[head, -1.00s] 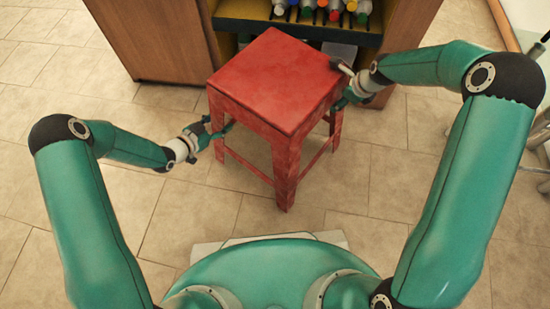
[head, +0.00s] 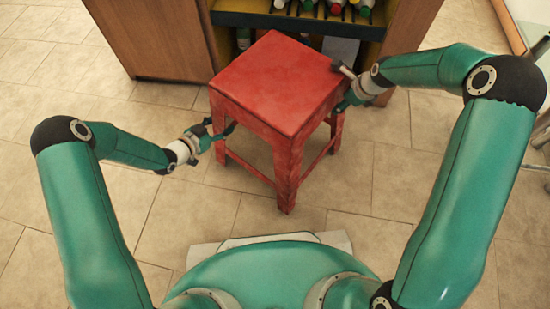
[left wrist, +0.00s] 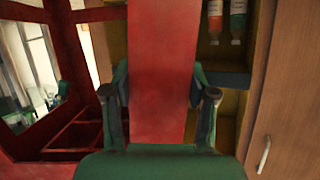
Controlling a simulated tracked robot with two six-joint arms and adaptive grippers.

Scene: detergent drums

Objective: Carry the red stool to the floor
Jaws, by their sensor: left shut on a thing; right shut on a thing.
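The red stool (head: 278,85) stands upright in the middle of the head view, its square seat seen from above. My left gripper (head: 222,130) is shut on the stool's left leg. The left wrist view shows its two fingers on either side of that red leg (left wrist: 162,60). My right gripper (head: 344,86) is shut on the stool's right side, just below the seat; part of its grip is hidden. I cannot tell whether the stool's feet touch the tiled floor (head: 345,185).
A wooden cabinet (head: 160,45) stands behind the stool, with a yellow-edged dark shelf (head: 235,20) holding several bottles. A cabinet door with a handle (left wrist: 264,155) shows in the left wrist view. Tiled floor is clear to both sides of the stool.

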